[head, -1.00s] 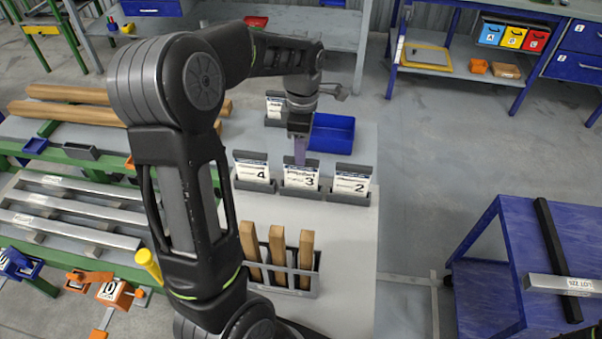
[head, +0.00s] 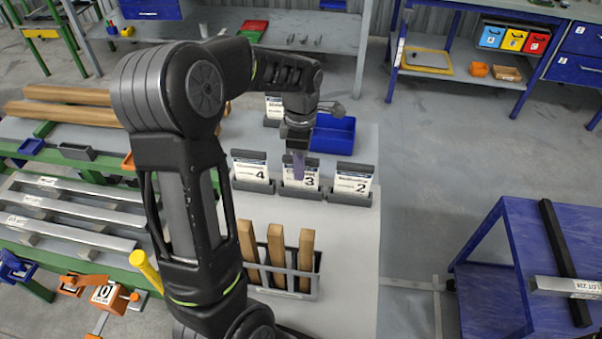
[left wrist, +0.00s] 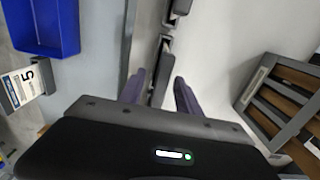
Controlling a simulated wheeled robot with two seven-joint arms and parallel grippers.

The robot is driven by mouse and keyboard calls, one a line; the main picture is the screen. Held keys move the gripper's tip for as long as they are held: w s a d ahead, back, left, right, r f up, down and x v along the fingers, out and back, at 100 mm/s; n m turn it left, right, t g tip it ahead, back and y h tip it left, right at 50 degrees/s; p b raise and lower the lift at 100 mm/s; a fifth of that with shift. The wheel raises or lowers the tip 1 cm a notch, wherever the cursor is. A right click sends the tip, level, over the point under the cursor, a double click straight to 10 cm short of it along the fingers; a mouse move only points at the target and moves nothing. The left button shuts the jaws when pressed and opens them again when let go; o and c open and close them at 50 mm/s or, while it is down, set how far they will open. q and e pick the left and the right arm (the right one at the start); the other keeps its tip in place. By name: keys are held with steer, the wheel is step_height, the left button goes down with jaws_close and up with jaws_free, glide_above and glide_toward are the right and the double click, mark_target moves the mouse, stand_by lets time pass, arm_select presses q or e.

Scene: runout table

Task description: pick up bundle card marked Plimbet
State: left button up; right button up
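Three cards stand in dark holders in a row on the grey table: the card numbered 4 (head: 249,170), the card numbered 3 (head: 310,181) and the card numbered 2 (head: 350,187). A further card (head: 274,105) stands behind them; it shows a 5 in the left wrist view (left wrist: 30,82). The printed names are too small to read, so I cannot tell which says Plimbet. My left gripper (head: 298,165) points down at card 3, its purple fingers partly hiding it. In the left wrist view its fingers (left wrist: 159,92) are apart, with holders seen edge-on between and beyond them.
A blue bin (head: 332,134) stands just behind the card row. A grey rack with wooden blocks (head: 276,255) stands in front of it. A blue cart (head: 490,260) is at the right, with open floor between. Rails and beams lie at the left.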

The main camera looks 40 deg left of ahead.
arm_select(q)
jaws_close()
stand_by(0.3)
stand_by(0.4)
step_height(320, 180, up, 6)
steer(key=p, duration=0.3)
steer(key=shift+f, duration=0.15)
steer(key=shift+r, duration=2.2)
